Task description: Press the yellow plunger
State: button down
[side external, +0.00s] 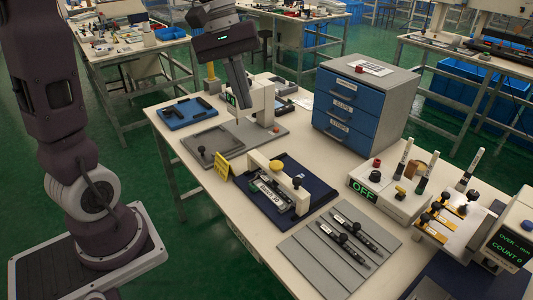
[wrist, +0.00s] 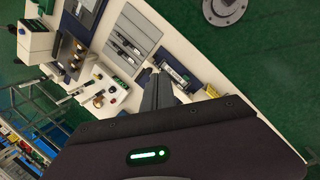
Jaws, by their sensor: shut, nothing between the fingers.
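A round yellow knob (side external: 277,166) tops a fixture with a cream block, on a dark blue mat near the table's middle. A second, smaller yellow knob (side external: 400,189) sits on the white control box (side external: 388,202), whose green display reads OFF. I cannot tell for certain which one is the plunger. My gripper (side external: 244,104) is shut and empty. It points down, well above the back left part of the table and apart from both knobs. In the wrist view my gripper (wrist: 158,73) shows its fingers together beside the fixture; the top yellow knob is not clear there.
A blue drawer cabinet (side external: 364,103) stands behind the fixture. A blue tray (side external: 185,113) and a grey tray (side external: 213,143) lie at left. A yellow sign (side external: 224,168) stands beside the fixture. A grey plate (side external: 339,246) with dark handles lies in front. Upright markers stand near the control box.

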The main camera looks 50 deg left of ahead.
jog(key=w+a+f+n+h, duration=0.2)
jog(key=w+a+f+n, duration=0.2)
jog(key=a+f, duration=0.2)
jog(key=w+a+f+n+h, duration=0.2)
jog(key=w+a+f+n, duration=0.3)
jog(key=a, duration=0.5)
jog(key=shift+w+f+h, duration=0.2)
jog(key=shift+f+h, duration=0.2)
jog(key=shift+f, duration=0.35)
send_near(266, 165)
jog(key=d+f, duration=0.1)
jog(key=d, duration=0.1)
jog(key=d+f, duration=0.1)
jog(key=d, duration=0.1)
jog(key=w+d+f, duration=0.1)
jog(key=d, duration=0.1)
jog(key=shift+d, duration=0.1)
